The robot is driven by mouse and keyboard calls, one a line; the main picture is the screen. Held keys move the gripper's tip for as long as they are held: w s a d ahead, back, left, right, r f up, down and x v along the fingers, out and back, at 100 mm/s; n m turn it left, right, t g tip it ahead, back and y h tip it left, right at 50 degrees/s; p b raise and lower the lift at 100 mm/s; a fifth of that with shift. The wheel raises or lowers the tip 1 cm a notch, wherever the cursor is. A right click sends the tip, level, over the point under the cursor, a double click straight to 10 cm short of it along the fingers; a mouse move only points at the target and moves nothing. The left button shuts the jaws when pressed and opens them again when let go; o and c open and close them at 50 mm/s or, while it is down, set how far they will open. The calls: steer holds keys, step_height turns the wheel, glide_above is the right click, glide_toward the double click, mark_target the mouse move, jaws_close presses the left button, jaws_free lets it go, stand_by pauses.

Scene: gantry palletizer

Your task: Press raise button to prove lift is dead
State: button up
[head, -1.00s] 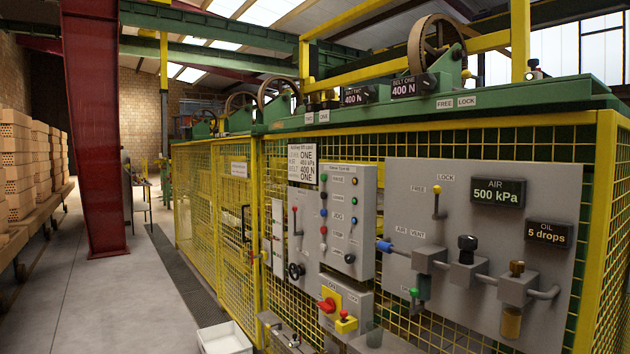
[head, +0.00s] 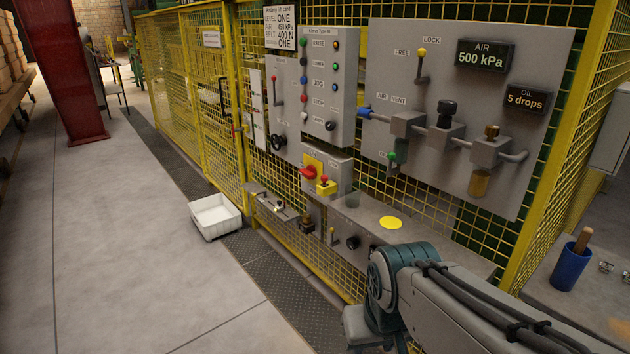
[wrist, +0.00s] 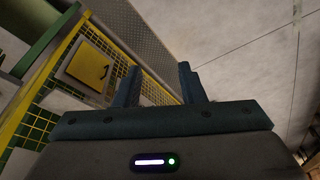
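The grey push-button panel (head: 345,75) hangs on the yellow mesh fence in the head view. Its top label reads RAISE (head: 318,43), with a small button on each side; labels lower down include STOP. The buttons are too small to tell whether any is pressed. My gripper (wrist: 160,88) shows in the wrist view with its two fingers apart and nothing between them. In the head view my arm is low at the bottom right, below the panel and well apart from it; the gripper itself is out of that picture.
A red switch on a yellow plate (head: 313,168) sits below the panel. A grey shelf (head: 440,240) with a yellow disc juts out nearer my arm. The air board (head: 390,60) reads 500 kPa. A white bin (head: 216,216) stands on the floor; the left floor is clear.

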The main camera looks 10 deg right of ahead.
stand_by(0.4)
jaws_close()
stand_by(1.6)
